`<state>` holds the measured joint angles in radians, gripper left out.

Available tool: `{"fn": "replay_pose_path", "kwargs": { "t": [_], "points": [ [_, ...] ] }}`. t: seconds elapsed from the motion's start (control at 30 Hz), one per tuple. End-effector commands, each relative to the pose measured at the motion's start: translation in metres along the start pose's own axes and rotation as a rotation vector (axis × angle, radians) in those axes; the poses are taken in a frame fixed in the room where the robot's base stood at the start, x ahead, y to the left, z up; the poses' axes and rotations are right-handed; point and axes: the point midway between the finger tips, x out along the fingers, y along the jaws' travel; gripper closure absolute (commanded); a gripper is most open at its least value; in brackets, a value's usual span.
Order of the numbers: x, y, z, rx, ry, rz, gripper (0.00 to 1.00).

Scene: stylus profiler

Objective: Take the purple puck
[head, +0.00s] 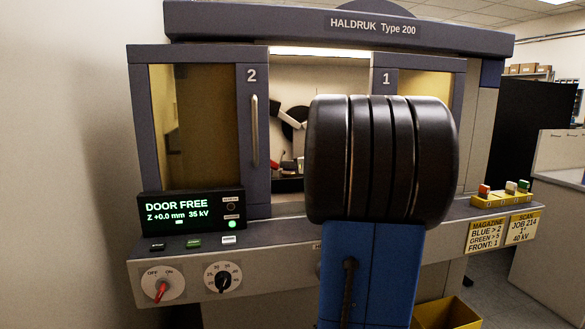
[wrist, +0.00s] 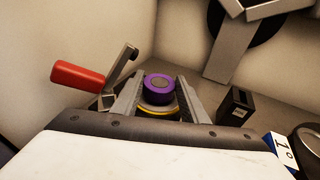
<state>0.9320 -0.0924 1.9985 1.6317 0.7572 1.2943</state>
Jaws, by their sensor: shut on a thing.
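The purple puck (wrist: 158,88) is a short cylinder with a grey disc on its top, seen in the wrist view. It sits between the two fingers of my gripper (wrist: 158,95), which is shut on it. A yellow-edged round piece (wrist: 157,110) shows just below the puck; I cannot tell whether they touch. In the head view my arm hides the gripper and the puck.
A red-handled lever (wrist: 78,76) stands left of my gripper. A small dark block (wrist: 236,106) is to the right, and a metal arm with a black disc (wrist: 240,45) is behind. Door 2 (head: 253,130) and door 1 (head: 387,82) flank the opening.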

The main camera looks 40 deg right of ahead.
Motion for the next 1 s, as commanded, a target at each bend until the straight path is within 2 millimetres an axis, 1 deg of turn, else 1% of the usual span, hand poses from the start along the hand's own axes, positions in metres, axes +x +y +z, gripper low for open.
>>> {"fn": "replay_pose_path", "kwargs": {
  "t": [0.03, 0.17, 0.4, 0.6, 0.8, 1.0],
  "points": [
    [-0.002, 0.0, 0.007, -0.003, -0.002, -0.001, 0.82],
    [-0.026, -0.001, 0.001, -0.001, -0.002, -0.005, 0.82],
    [-0.084, -0.001, -0.011, 0.0, -0.001, -0.006, 0.82],
    [-0.126, -0.001, -0.02, -0.001, -0.001, -0.005, 0.82],
    [-0.156, -0.001, -0.026, -0.001, -0.001, -0.004, 0.82],
    [-0.172, 0.0, -0.03, 0.0, -0.001, -0.001, 0.82]
  ]
}}
